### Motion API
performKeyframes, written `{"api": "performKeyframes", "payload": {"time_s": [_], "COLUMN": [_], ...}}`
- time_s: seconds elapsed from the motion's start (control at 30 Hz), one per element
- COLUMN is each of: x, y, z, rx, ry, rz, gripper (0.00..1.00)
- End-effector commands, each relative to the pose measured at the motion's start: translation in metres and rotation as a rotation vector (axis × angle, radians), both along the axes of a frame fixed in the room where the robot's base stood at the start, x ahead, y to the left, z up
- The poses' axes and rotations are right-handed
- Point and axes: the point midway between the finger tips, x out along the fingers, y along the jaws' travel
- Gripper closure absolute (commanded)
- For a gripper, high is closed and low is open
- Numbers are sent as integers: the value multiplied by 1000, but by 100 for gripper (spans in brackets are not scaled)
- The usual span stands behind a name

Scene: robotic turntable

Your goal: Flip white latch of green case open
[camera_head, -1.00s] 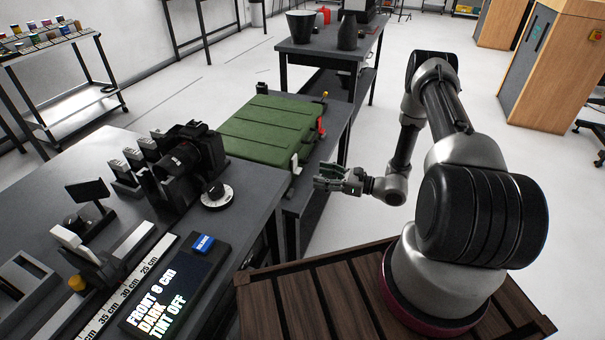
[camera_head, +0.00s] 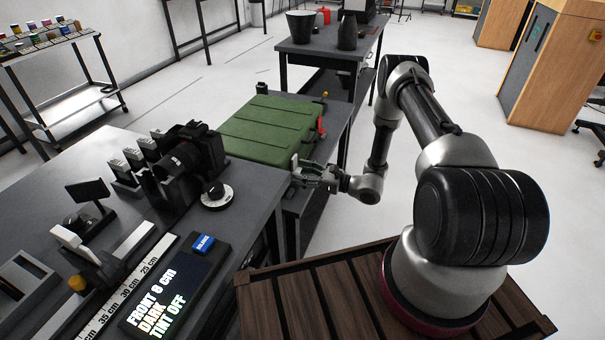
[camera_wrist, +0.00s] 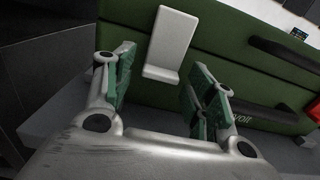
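The green case (camera_head: 268,128) lies on the dark table beyond the camera bench. Its white latch (camera_head: 294,162) is on the side facing my arm, near the corner. In the wrist view the white latch (camera_wrist: 171,44) stands upright against the green case wall (camera_wrist: 228,62), just ahead of the gap between my fingers. My gripper (camera_head: 303,173) is at the case's near corner; in the wrist view my gripper (camera_wrist: 160,92) has its green-padded fingers spread, one on each side of the latch's lower end. Nothing is held. Whether a finger touches the case cannot be told.
A red latch (camera_head: 321,126) and a black handle (camera_wrist: 285,54) are on the same case side. A black camera (camera_head: 185,152) and a white dial (camera_head: 217,196) stand on the near bench to the left. Open floor lies right of the case table.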

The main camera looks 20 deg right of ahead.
Motion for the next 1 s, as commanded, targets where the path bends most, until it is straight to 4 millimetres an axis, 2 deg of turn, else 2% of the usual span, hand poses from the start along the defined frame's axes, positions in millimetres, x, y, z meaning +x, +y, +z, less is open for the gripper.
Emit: {"api": "performKeyframes", "payload": {"time_s": [0.03, 0.2, 0.63, 1.0], "x": [0, 0, -2, -11], "y": [0, 0, -4, -16], "z": [0, 0, 3, 17], "rx": [0, 0, -56, -289], "ry": [0, 0, 39, 205], "rz": [0, 0, -1, 0], "gripper": [57, 88, 88, 88]}}
